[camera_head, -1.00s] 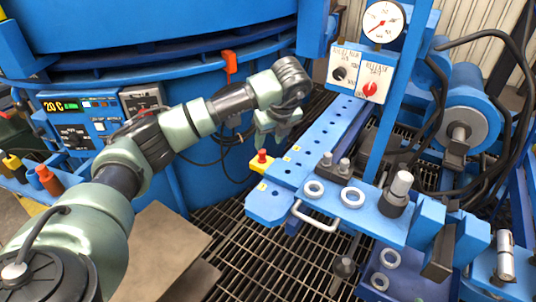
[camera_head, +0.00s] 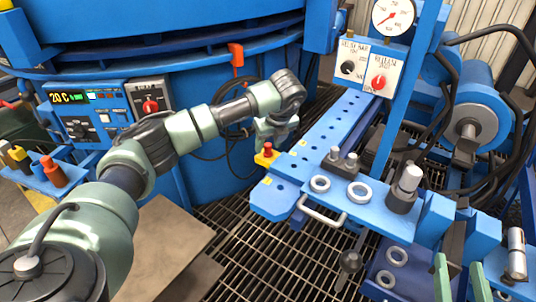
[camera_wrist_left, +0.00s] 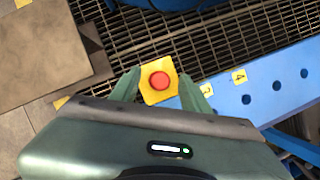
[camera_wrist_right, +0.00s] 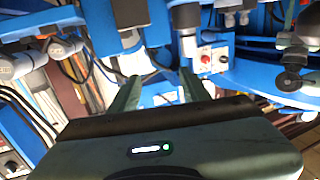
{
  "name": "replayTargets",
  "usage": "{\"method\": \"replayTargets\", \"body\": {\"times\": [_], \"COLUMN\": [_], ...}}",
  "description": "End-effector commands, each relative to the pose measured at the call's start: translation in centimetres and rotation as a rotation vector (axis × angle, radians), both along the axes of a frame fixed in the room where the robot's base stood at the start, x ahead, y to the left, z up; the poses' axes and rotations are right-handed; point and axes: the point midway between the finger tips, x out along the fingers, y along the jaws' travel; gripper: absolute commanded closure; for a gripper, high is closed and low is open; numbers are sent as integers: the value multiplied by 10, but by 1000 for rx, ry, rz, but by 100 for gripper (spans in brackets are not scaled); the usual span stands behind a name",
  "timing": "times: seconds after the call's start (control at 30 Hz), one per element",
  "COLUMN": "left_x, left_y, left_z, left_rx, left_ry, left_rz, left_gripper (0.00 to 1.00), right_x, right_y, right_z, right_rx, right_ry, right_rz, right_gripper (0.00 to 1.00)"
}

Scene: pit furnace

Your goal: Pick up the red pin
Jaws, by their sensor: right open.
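The red pin (camera_head: 267,147) stands upright on a yellow patch at the near-left end of the blue perforated rail (camera_head: 290,197). In the left wrist view the round red pin top (camera_wrist_left: 159,80) sits on its yellow square. My left gripper (camera_head: 271,133) is right at the pin, pointing down; its fingers (camera_wrist_left: 161,74) are open, one on each side of the yellow square. Contact with the pin cannot be told. My right gripper (camera_head: 460,265) is open at the lower right of the head view and also shows in the right wrist view (camera_wrist_right: 158,78), with nothing held.
Two short posts (camera_head: 342,160), grey rings (camera_head: 360,192) and a handle bar (camera_head: 322,216) are on the blue frame right of the pin. The blue furnace wall (camera_head: 200,60) stands behind my left arm. Floor grating (camera_head: 250,240) lies below. Another red cylinder (camera_head: 53,172) stands at far left.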

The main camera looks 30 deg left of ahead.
Motion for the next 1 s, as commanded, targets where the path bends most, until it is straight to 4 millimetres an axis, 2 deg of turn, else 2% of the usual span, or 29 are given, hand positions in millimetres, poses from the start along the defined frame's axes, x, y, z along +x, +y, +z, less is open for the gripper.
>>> {"method": "replayTargets", "body": {"times": [0.03, 0.13, 0.17, 0.47, 0.63, 0.87, 1.0], "left_x": [0, 0, 0, 0, 0, 1, 1], "left_y": [0, 0, 0, 0, 0, 0, 0], "left_z": [0, 0, 0, 1, 8, 38, 64], "left_rx": [0, 0, 0, 0, 0, -1, -1], "left_ry": [0, 0, 0, -1, -2, -4, -3], "left_rz": [0, 0, 0, 0, 1, 1, 0], "left_gripper": [67, 95, 100, 100, 100, 100, 100], "right_x": [0, 0, 0, 0, 0, -8, -18], "right_y": [0, 0, 0, 0, 0, -8, -14], "right_z": [0, 0, 0, 0, -3, -35, -60], "right_rx": [0, 0, 0, 0, -6, -48, -80], "right_ry": [0, 1, 1, 1, 24, 189, 324], "right_rz": [0, 0, 0, 0, -1, -13, -21], "right_gripper": [53, 53, 53, 53, 53, 53, 53]}}
